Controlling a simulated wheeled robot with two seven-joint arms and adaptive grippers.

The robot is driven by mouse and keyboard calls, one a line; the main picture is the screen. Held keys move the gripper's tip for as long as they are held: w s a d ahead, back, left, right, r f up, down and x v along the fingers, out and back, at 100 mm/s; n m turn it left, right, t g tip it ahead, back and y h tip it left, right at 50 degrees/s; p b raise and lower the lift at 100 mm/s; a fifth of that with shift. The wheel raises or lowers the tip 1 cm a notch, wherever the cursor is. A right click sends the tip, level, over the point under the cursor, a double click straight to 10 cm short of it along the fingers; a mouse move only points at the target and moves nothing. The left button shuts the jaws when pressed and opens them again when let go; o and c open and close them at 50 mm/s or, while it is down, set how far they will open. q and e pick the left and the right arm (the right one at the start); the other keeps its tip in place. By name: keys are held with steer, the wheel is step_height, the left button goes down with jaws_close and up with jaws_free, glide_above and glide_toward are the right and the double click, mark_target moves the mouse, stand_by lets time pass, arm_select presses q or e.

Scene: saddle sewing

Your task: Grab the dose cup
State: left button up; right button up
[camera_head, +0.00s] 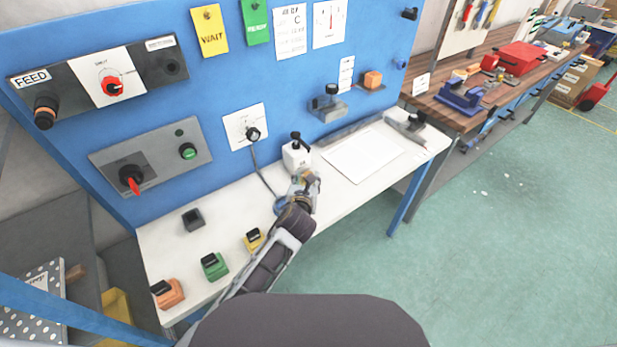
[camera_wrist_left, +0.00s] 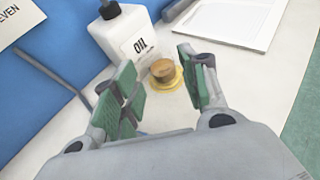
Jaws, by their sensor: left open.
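A small round brass-brown cup, which looks like the dose cup (camera_wrist_left: 162,70), stands on a yellow ring on the white bench top in the left wrist view. My left gripper (camera_wrist_left: 160,86) is open, its green-padded fingers on either side of the view with the cup between and slightly beyond their tips. I see no clear contact. In the head view my left gripper (camera_head: 306,180) is over the bench in front of the oil bottle (camera_head: 296,156), and the cup is not distinguishable there. My right gripper is not in view.
The white bottle labelled OIL (camera_wrist_left: 122,34) stands close behind the cup. A white sheet or tray (camera_head: 362,156) lies to the right. Orange (camera_head: 168,293), green (camera_head: 214,266) and yellow (camera_head: 253,239) blocks line the bench's front left. A blue panel (camera_head: 225,100) rises behind.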

mark_target(309, 169)
arm_select(q)
steer(key=shift+x, duration=2.65)
steer(key=shift+a, duration=0.1)
steer(key=c, duration=0.8)
steer(key=shift+o, duration=0.2)
